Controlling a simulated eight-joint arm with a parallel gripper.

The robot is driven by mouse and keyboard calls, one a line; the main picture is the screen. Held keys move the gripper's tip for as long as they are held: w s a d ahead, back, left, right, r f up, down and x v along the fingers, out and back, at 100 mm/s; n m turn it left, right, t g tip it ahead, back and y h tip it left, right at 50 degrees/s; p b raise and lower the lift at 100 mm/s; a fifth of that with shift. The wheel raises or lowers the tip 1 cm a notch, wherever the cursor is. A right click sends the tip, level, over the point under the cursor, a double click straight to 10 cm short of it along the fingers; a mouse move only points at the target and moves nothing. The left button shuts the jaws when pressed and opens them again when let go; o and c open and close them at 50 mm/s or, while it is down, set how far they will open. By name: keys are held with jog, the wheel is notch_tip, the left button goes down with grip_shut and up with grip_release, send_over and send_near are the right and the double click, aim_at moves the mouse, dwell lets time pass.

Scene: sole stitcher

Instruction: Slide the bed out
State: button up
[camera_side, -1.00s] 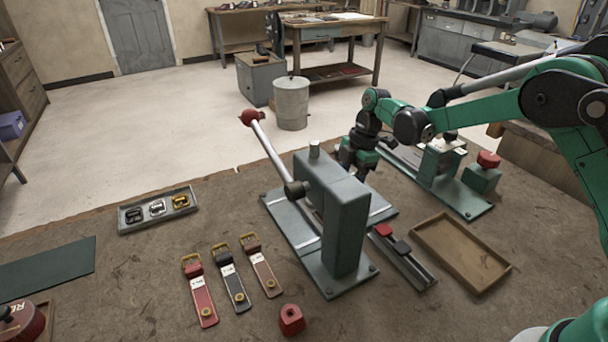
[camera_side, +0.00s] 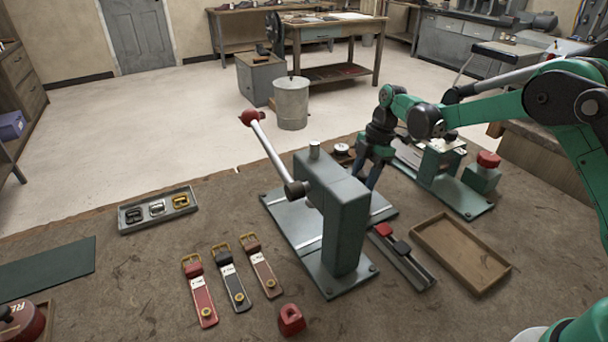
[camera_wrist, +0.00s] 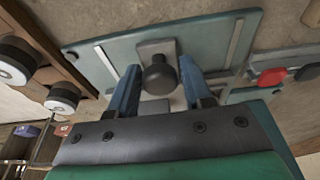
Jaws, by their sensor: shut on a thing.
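The green stitching press (camera_side: 340,215) stands on a flat base plate (camera_side: 295,235) with two pale rails. Its lever (camera_side: 268,150) with a red ball is raised and leans to the upper left. My gripper (camera_side: 373,181) is low behind the press column, on its right side. In the wrist view, my blue fingers (camera_wrist: 159,66) stand on both sides of a dark round knob (camera_wrist: 160,80) and are shut on it. The knob sits on a small grey block (camera_wrist: 156,47) over the base plate, apparently the bed. The column hides the bed in the side view.
A second fixture (camera_side: 440,170) with a red knob stands to the right of my gripper. A wooden tray (camera_side: 440,265) and a narrow rail with red and black blocks (camera_side: 403,255) lie at front right. Several straps (camera_side: 233,280) and a buckle tray (camera_side: 158,210) lie left.

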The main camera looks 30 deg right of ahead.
jog(key=shift+d, duration=0.4)
jog(key=shift+d, duration=1.8)
jog(key=o, duration=0.7)
jog(key=shift+o, duration=0.2)
jog(key=a+v, duration=0.1)
jog(key=v, duration=0.5)
jog(key=shift+a+r, duration=0.25)
jog(key=shift+r, duration=0.1)
